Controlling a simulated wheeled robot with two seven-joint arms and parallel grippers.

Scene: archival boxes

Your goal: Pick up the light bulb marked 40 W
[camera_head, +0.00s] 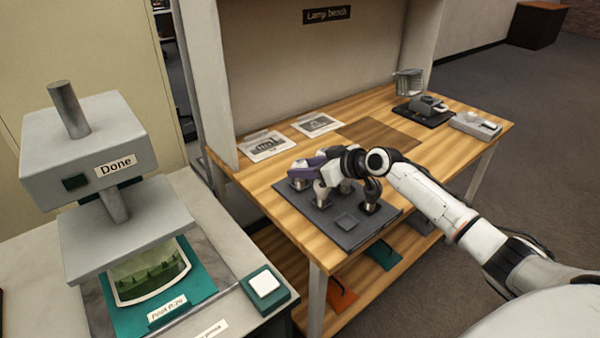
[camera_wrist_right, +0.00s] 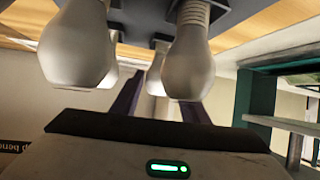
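Several light bulbs stand base-down in a dark grey tray (camera_head: 318,212) on the wooden bench. One bulb (camera_head: 322,194) is at the front of my right gripper (camera_head: 306,166), another (camera_head: 371,196) is nearer its wrist. No 40 W marking is readable. My right gripper reaches in from the right, low over the tray, its purple fingers pointing left. The right wrist view is upside down: two bulbs (camera_wrist_right: 76,45) (camera_wrist_right: 189,55) are close to the camera, and another bulb (camera_wrist_right: 156,70) shows between the spread fingers (camera_wrist_right: 157,103). Contact cannot be told. My left gripper is not in view.
A square pad (camera_head: 346,221) lies at the tray's front. Two printed cards (camera_head: 267,145) lie behind it. A black device (camera_head: 426,108) and a white box (camera_head: 475,124) stand at the bench's right. A grey press marked Done (camera_head: 90,150) stands at left.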

